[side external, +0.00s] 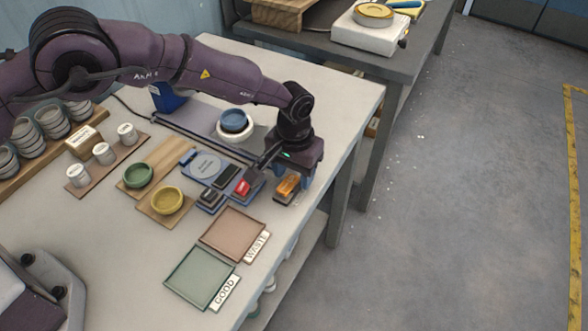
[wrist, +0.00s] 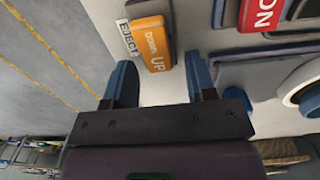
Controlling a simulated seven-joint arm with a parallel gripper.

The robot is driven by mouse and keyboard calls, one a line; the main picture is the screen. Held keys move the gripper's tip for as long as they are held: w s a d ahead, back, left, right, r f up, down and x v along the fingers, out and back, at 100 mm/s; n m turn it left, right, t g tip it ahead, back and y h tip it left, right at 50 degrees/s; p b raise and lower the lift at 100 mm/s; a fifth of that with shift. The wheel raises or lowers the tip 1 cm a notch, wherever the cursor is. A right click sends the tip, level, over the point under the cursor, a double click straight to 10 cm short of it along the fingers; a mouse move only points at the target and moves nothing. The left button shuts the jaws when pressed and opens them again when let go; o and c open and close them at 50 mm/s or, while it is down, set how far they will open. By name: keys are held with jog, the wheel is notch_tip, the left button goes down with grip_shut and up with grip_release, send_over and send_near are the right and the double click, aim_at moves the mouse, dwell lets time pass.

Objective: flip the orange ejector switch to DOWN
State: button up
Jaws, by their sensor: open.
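In the wrist view the orange switch (wrist: 152,45) carries the words DOWN and UP, beside a white EJECT label (wrist: 128,38). I cannot tell which end is pressed in. My gripper (side external: 294,180) is over the switch, pointing down. In the wrist view its two blue fingers (wrist: 161,72) are apart with nothing between them, and the switch shows just beyond the fingertips. I cannot tell whether a finger touches it.
A brown WASTE tray (side external: 233,234) and a green GOOD tray (side external: 199,277) lie in front. A blue bowl (side external: 234,121) stands behind. The table's right edge is close.

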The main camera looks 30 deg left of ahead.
jog(key=c, duration=0.9)
jog(key=shift+s+r+t, duration=0.15)
jog(key=shift+s+t, duration=0.05)
jog(key=shift+t, duration=0.55)
jog(key=shift+s+r+t, duration=0.15)
jog(key=shift+t, duration=0.6)
jog(key=shift+s+r+t, duration=0.1)
jog(key=shift+t, duration=0.9)
jog(key=o, duration=0.9)
jog(key=shift+r, duration=0.1)
jog(key=v, duration=1.2)
jog(key=shift+s+r, duration=0.2)
jog(key=shift+r, duration=0.15)
